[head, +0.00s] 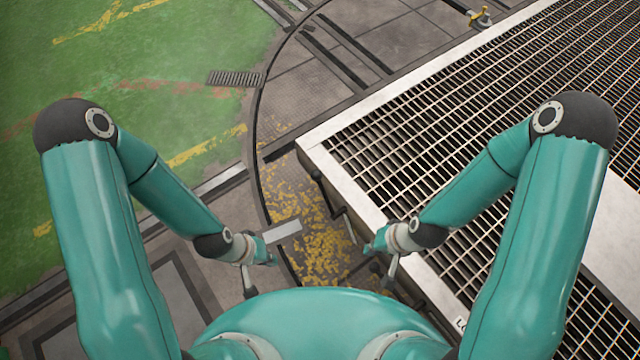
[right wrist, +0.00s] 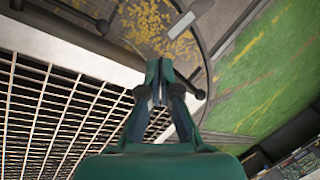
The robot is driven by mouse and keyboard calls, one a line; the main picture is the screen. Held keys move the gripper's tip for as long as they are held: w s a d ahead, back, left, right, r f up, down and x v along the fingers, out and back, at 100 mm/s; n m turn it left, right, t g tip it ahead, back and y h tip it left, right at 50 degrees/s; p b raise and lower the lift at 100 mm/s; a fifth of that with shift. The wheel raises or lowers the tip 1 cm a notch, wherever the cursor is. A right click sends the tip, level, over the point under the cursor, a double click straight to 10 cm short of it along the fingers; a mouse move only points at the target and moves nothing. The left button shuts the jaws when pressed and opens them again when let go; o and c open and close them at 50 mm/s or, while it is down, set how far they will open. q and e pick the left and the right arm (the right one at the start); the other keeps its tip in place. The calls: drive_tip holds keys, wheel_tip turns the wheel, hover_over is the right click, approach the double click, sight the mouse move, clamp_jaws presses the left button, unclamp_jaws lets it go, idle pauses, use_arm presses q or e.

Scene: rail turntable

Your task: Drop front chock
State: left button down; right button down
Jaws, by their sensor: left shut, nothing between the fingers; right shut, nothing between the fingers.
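No object in view can be surely told as the front chock. A small yellow piece (head: 480,17) sits far off at the top, beside the grated deck; it is too small to make out. My left gripper (head: 272,260) is shut and empty, low over the floor left of the deck, close to a flat grey plate (head: 283,230). My right gripper (head: 370,247) is shut and empty beside the deck's near left edge. In the right wrist view its teal fingers (right wrist: 153,72) are together, close to a dark bar.
The grated deck (head: 330,160) with a pale rim fills the right. A dark cranked bar (head: 338,208) stands out from its left side. A curved rail (head: 253,130) bounds the worn yellow-flecked floor (head: 300,255). Green floor (head: 150,60) lies clear at upper left.

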drive_tip(key=w+a+f+m+t+b, duration=0.1)
drive_tip(key=w+f+m+t+b, duration=0.1)
drive_tip(key=w+f+b, duration=0.35)
drive_tip(key=w+f+m+t+b, duration=0.1)
drive_tip(key=w+f+m+b, duration=0.1)
drive_tip(key=w+b, duration=0.65)
drive_tip(key=w+a+m+t+b, duration=0.1)
drive_tip(key=b, duration=0.5)
drive_tip(key=w+a+m+t+y+b, duration=0.1)
drive_tip(key=a+m+b, duration=0.1)
drive_tip(key=b, duration=0.4)
drive_tip(key=w+a+m+t+b, duration=0.1)
drive_tip(key=b, duration=0.6)
drive_tip(key=shift+w+a+r+m+t, duration=0.15)
drive_tip(key=shift+w+r+m+t, duration=0.05)
drive_tip(key=shift+r+m+t, duration=0.15)
drive_tip(key=shift+f, duration=0.1)
